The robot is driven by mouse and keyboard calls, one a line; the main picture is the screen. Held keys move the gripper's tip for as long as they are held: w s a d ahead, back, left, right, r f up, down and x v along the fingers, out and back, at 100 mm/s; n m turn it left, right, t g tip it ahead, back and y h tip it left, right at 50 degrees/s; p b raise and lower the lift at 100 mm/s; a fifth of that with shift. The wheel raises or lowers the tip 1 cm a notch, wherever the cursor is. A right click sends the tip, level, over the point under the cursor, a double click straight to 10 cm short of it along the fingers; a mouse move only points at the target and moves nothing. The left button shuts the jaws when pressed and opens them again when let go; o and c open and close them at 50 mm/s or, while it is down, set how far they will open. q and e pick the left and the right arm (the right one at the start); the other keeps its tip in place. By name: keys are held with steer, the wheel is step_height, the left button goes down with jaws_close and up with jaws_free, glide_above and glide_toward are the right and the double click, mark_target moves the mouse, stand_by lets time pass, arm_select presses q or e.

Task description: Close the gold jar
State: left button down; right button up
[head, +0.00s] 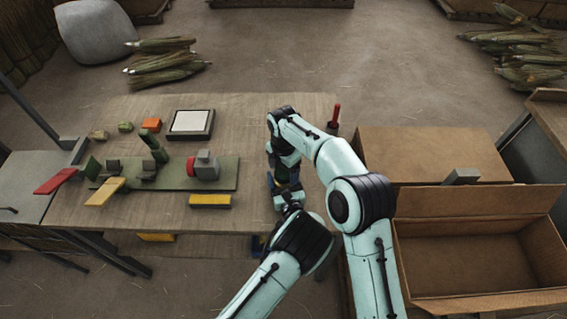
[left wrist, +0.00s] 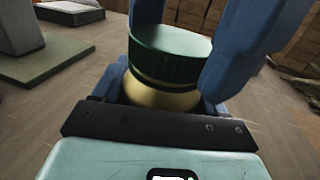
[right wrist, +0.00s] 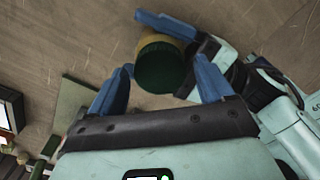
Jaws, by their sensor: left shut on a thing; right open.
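The gold jar (left wrist: 160,97) stands upright with the dark green ribbed lid (left wrist: 170,50) on its top. I cannot tell whether the lid is fully tight. My left gripper (head: 286,186) is shut on the jar's body, which is mostly hidden in the head view. In the right wrist view the lid (right wrist: 160,70) faces the camera, with a bit of the gold body (right wrist: 158,40) behind it. My right gripper (right wrist: 165,63) is open, its blue fingers pointing down at the lid from above, one to each side; I see no contact.
The wooden table (head: 240,110) carries a green board (head: 225,172) with a red and grey fixture, a white-topped pad (head: 191,122), coloured blocks and a red-handled tool (head: 335,118). An open cardboard box (head: 480,255) stands at the right. The back middle of the table is clear.

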steer(key=c, duration=1.1)
steer(key=m, duration=0.6)
steer(key=shift+m, duration=0.3)
steer(key=o, duration=1.2)
steer(key=shift+r, duration=2.25)
